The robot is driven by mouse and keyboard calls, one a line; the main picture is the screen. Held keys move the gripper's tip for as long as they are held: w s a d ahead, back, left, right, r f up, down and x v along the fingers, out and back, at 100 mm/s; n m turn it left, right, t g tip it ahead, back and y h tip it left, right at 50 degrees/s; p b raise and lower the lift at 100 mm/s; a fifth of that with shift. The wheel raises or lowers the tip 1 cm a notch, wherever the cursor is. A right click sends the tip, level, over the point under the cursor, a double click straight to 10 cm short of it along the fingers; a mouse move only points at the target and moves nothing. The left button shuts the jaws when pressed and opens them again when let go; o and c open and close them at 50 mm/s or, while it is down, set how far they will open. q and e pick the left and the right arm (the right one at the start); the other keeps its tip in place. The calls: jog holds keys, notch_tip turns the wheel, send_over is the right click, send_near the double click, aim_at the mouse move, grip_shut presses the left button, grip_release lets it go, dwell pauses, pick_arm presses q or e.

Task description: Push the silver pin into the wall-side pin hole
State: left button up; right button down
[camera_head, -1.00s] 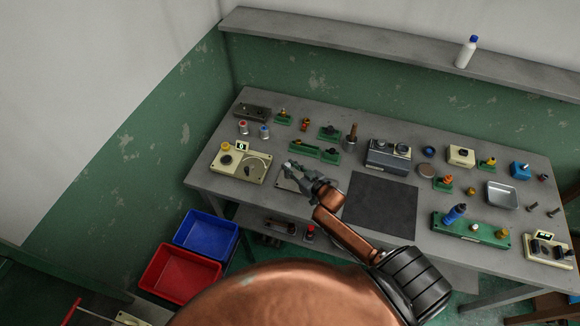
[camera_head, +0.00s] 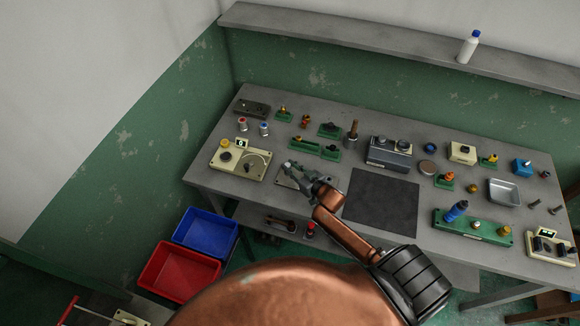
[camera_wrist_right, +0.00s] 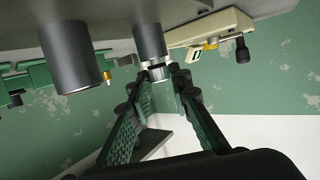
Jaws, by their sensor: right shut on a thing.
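The gripper hides this spot in the head view. My left gripper is out of view.
A cream dial panel (camera_head: 257,175) is left of the gripper, with red-capped (camera_head: 242,125) and blue-capped (camera_head: 264,129) cylinders behind. Green fixtures (camera_head: 314,152) stand behind the gripper. A dark mat (camera_head: 382,203) to the right is clear. Blue (camera_head: 206,228) and red (camera_head: 180,270) bins stand below.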

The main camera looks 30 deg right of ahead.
jog(key=shift+f+b, duration=0.3)
jog(key=shift+f, duration=0.3)
jog(key=c, duration=1.7)
grip_release()
jog(key=shift+s, duration=0.1)
jog(key=v, duration=1.1)
jog(key=shift+s+r, duration=0.1)
jog(key=shift+s, duration=0.3)
